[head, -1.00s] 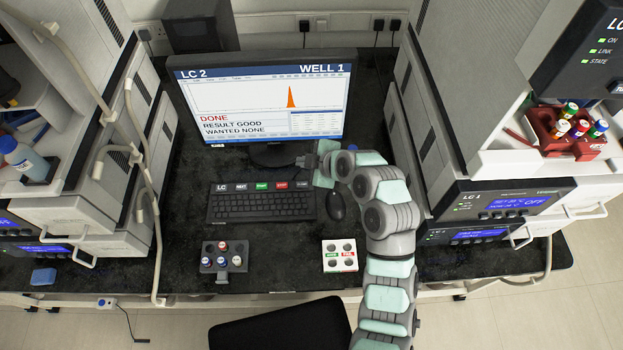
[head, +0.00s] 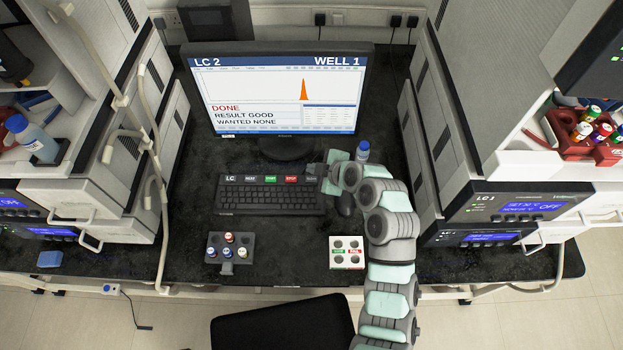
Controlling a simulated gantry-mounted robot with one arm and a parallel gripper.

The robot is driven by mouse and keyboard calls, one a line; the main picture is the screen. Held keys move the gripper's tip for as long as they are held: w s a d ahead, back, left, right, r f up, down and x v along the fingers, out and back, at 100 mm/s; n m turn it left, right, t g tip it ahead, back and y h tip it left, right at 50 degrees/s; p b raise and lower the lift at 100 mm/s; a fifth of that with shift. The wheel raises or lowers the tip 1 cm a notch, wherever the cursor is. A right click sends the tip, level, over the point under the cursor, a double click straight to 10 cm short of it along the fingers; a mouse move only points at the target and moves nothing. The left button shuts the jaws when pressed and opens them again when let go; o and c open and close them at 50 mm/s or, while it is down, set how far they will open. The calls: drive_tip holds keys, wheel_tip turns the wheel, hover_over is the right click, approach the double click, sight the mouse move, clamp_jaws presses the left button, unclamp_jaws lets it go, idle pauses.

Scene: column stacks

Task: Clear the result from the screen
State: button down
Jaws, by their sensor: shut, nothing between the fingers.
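The screen (head: 275,95) shows LC 2, WELL 1, an orange peak, DONE in red, RESULT GOOD and WANTED NONE. The black keyboard (head: 262,200) lies in front of it. Its top row has an LC label and coloured keys, including a green key (head: 270,179) and a red key (head: 291,179). My gripper (head: 317,170) is shut and empty at the right end of that row, just right of the red key. It hides whatever is under it, and I cannot tell whether it touches a key.
A dark rack with several capped vials (head: 228,253) stands front left. A white holder (head: 347,262) with green and red labels stands front right. A blue-capped item (head: 363,150) shows behind my arm. The mouse (head: 344,204) is partly hidden. Instrument stacks flank the bench.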

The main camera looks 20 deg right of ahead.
sight(314, 181)
drive_tip(key=shift+f+b, duration=0.8)
drive_tip(key=shift+f, duration=0.5)
idle(1.0)
drive_tip(key=shift+f+b, duration=0.4)
drive_tip(key=shift+b, duration=0.25)
drive_tip(key=shift+f+b, duration=0.4)
drive_tip(key=shift+b, duration=0.1)
idle(0.4)
drive_tip(key=shift+r, duration=0.85)
drive_tip(key=shift+r, duration=0.15)
drive_tip(key=shift+r+p, duration=0.9)
drive_tip(key=shift+r, duration=1.5)
